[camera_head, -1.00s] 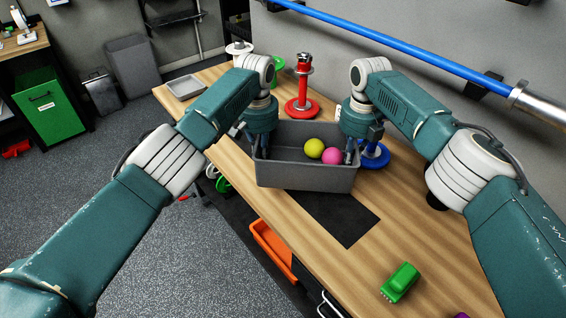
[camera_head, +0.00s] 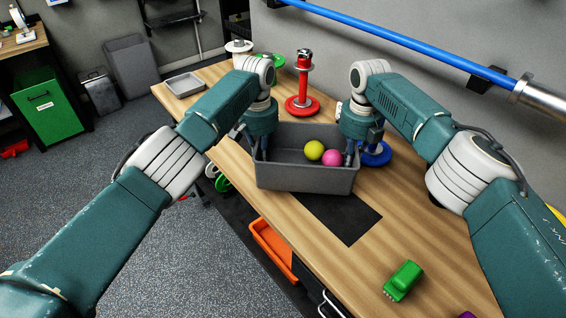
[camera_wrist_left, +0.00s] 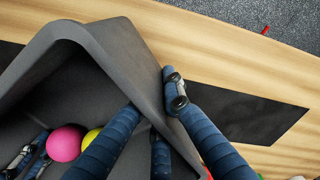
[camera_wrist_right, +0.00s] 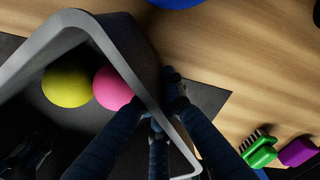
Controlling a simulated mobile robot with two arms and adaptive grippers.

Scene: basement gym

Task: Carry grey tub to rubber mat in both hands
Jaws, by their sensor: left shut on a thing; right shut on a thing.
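The grey tub (camera_head: 305,178) is at the middle of the wooden table in the head view, with a yellow ball (camera_head: 314,150) and a pink ball (camera_head: 332,158) inside. My left gripper (camera_head: 262,150) is shut on the tub's left wall; the left wrist view shows its fingers on both sides of that wall (camera_wrist_left: 150,85). My right gripper (camera_head: 352,152) is shut on the right wall, which also shows in the right wrist view (camera_wrist_right: 125,65). The black rubber mat (camera_head: 345,220) lies flat under and in front of the tub, partly hidden by it. I cannot tell whether the tub touches the mat.
A red weight stand (camera_head: 302,105) is behind the tub and a blue one (camera_head: 376,155) is close at its right. A green brush (camera_head: 403,280) lies at the front right. A grey tray (camera_head: 184,85) is at the far left. The table around the mat's front is bare.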

